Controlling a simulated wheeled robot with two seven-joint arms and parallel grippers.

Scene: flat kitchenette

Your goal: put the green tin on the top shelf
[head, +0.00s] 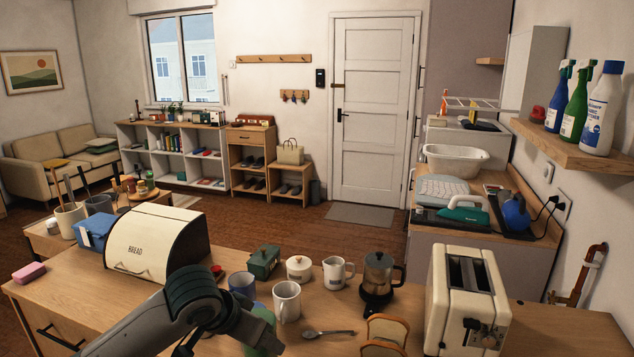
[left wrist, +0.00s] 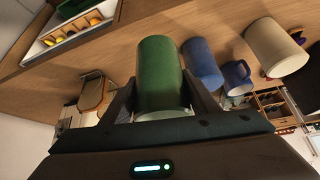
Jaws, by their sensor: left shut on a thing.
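The green tin (left wrist: 160,75) is a plain green cylinder between the two fingers of my left gripper (left wrist: 160,105) in the left wrist view. The gripper is shut on it. In the head view my left arm comes in at the bottom and hides most of the gripper; part of the green tin (head: 262,322) shows beside the arm. I cannot tell whether the tin touches the counter. A wooden wall shelf (head: 548,140) at the right holds several bottles. A smaller wooden shelf (head: 490,61) is higher and farther back. My right gripper is not in view.
The counter (head: 240,335) holds a bread bin (head: 150,240), white mug (head: 286,300), blue mug (head: 242,284), dark green lidded box (head: 264,262), coffee pot (head: 378,275), spoon (head: 328,333), toast (head: 386,332) and toaster (head: 466,300). A low white shelf unit (head: 172,152) stands across the room.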

